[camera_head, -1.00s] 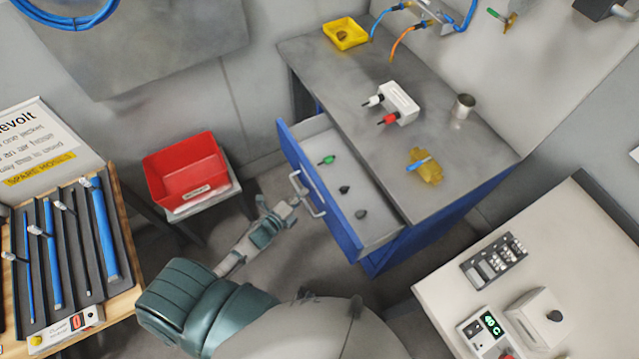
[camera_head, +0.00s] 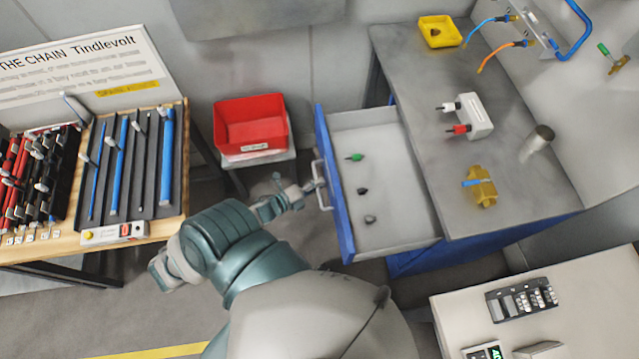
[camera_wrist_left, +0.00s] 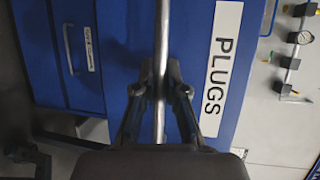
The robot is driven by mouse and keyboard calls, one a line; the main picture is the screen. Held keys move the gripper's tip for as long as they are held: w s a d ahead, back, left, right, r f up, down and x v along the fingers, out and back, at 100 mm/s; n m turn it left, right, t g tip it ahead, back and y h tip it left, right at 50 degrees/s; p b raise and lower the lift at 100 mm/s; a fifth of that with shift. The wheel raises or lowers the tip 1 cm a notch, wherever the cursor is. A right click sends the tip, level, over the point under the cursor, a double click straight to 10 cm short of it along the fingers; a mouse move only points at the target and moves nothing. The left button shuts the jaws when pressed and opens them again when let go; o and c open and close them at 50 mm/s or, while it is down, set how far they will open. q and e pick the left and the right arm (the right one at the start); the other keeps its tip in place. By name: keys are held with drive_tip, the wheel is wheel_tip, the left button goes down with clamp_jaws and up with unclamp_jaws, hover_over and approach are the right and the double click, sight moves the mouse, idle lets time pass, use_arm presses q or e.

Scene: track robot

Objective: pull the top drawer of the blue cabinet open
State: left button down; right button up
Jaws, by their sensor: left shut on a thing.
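The blue cabinet (camera_head: 430,258) stands under a grey worktop, and its top drawer (camera_head: 385,217) is pulled out toward the left. Inside lie a green-tipped plug (camera_head: 355,157) and two small dark pieces. The drawer's metal bar handle (camera_head: 321,186) is on its blue front. My left gripper (camera_head: 308,188) is at this handle. In the left wrist view, its fingers (camera_wrist_left: 160,78) are shut around the handle bar (camera_wrist_left: 160,105), beside a white "PLUGS" label (camera_wrist_left: 217,70). A lower drawer with its own handle (camera_wrist_left: 68,50) is shut. My right gripper is out of view.
A red bin (camera_head: 250,125) on a small stand is left of the drawer. A pale bench (camera_head: 590,285) with devices is at lower right. The worktop (camera_head: 410,60) carries several small items.

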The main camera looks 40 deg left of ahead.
use_arm(q)
drive_tip(key=shift+s+f, duration=0.15)
drive_tip(key=shift+f, duration=0.1)
drive_tip(key=c, duration=1.2)
unclamp_jaws()
drive_tip(key=shift+r, duration=0.1)
drive_tip(key=v, duration=1.1)
drive_tip(key=shift+s+a, duration=0.2)
drive_tip(key=shift+s, duration=0.2)
